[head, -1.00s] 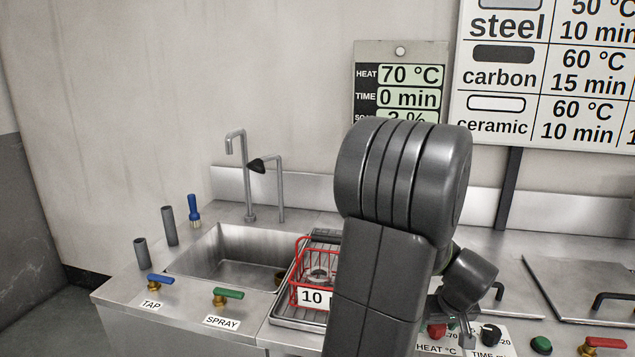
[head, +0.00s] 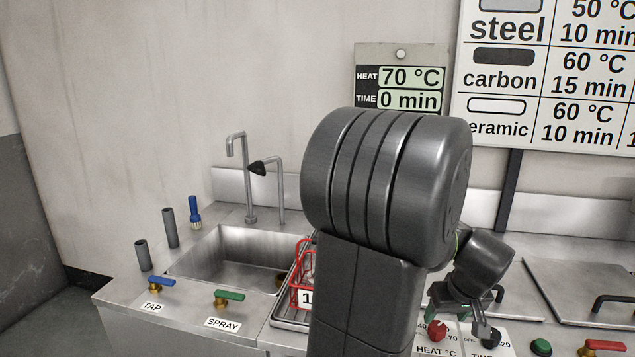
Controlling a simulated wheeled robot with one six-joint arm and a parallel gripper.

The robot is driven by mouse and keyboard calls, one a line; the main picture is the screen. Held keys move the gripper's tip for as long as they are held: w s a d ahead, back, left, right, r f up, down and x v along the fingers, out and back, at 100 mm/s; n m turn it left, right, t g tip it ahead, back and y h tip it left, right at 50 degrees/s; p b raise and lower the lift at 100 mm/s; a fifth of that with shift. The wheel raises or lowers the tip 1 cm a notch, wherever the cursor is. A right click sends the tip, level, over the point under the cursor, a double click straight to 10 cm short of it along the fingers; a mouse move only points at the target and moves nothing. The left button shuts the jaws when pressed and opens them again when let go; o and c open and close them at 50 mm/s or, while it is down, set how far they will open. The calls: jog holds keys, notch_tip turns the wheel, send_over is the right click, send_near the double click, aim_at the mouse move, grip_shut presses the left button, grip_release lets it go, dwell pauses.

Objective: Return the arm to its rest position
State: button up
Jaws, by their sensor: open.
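My arm's dark grey elbow rises in the middle of the head view, and its forearm runs away behind it. My gripper (head: 466,312) shows small, just right of the upper arm, above the front control panel near the red heat knob (head: 437,330) and the black time knob (head: 491,338). It is open, and I see nothing held in it. It is partly hidden by my own wrist, and I cannot tell whether it touches a knob.
A red wire basket (head: 302,272) on a drain tray (head: 284,318) is mostly hidden behind my arm. Left are a sink (head: 205,258), a blue tap lever (head: 160,282) and a green spray lever (head: 229,295). A lid (head: 575,285) lies right. A display (head: 399,50) reads 70 °C, 0 min.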

aim_at(437, 327)
jog(key=v, duration=0.7)
jog(key=b+x, duration=0.1)
jog(key=x, duration=1.3)
jog(key=shift+w+r+p, duration=0.1)
jog(key=shift+r+p, duration=0.1)
jog(key=shift+p, duration=0.5)
jog(key=shift+m+h+p, duration=0.4)
jog(key=shift+m+p, duration=0.4)
jog(key=shift+f+m+h+p, duration=0.1)
jog(key=shift+m+h+p, duration=0.3)
jog(key=shift+m+p, duration=0.8)
jog(key=shift+f+m, duration=0.1)
jog(key=shift+m, duration=0.4)
jog(key=shift+m+h+b, duration=0.3)
jog(key=shift+m+h, duration=0.1)
jog(key=shift+f+m+g+b, duration=0.15)
jog(key=shift+m+g+b, duration=0.25)
jog(key=shift+m+b, duration=0.35)
